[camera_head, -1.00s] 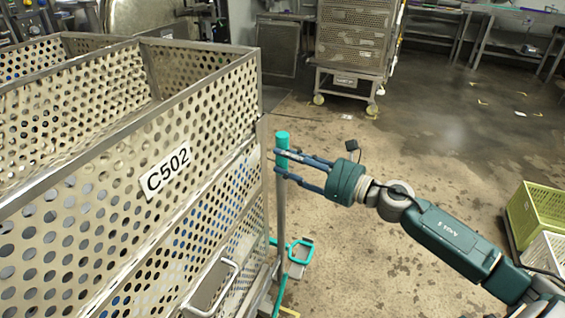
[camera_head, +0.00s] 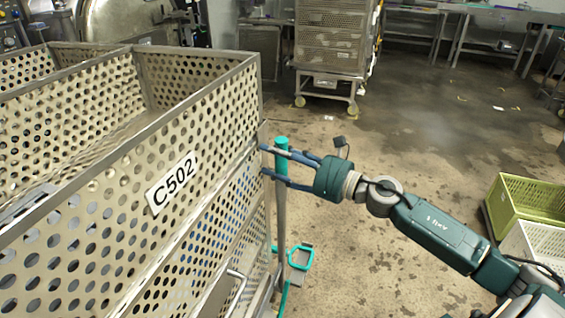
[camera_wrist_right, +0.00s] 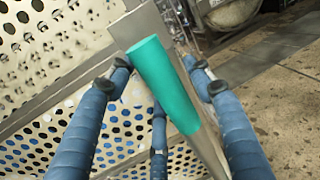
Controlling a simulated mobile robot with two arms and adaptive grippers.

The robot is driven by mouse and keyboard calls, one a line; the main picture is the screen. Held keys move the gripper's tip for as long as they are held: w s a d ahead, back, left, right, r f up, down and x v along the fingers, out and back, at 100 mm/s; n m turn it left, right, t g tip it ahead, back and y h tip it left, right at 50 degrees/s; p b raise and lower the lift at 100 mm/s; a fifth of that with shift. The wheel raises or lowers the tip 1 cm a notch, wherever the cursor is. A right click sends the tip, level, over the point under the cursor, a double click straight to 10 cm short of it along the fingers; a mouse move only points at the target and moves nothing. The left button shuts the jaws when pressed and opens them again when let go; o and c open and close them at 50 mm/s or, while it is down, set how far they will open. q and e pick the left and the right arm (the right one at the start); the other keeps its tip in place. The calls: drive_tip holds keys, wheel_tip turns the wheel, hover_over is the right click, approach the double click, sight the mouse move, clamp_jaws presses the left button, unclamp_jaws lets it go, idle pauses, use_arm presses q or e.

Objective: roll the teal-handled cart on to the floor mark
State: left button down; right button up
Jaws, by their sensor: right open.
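The cart is a perforated metal basket cart (camera_head: 110,175) labelled C502, filling the left of the head view. Its upright teal handle (camera_head: 281,165) stands on a grey post at the cart's right corner; it also shows in the wrist view (camera_wrist_right: 165,85). My right gripper (camera_head: 265,160) is open, with its blue fingers on either side of the handle and the tips past it. In the wrist view the fingers (camera_wrist_right: 155,95) spread around the handle; I cannot tell whether they touch it. Small yellowish marks (camera_head: 462,98) lie on the far floor. My left gripper is out of view.
A teal-framed pedal (camera_head: 300,257) sits low by the handle post. Another wheeled perforated rack (camera_head: 328,45) stands at the back. Green (camera_head: 530,205) and white (camera_head: 535,245) crates are at the right edge. The wet floor (camera_head: 420,120) between is mostly open.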

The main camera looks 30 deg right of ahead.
drive_tip(key=shift+w+a+f, duration=0.15)
drive_tip(key=shift+w+f, duration=0.05)
drive_tip(key=shift+f, duration=0.1)
drive_tip(key=shift+s, duration=0.2)
drive_tip(key=shift+s+d+f, duration=0.2)
drive_tip(key=shift+s, duration=0.2)
drive_tip(key=v, duration=1.1)
drive_tip(key=shift+r, duration=0.25)
drive_tip(key=shift+d, duration=0.1)
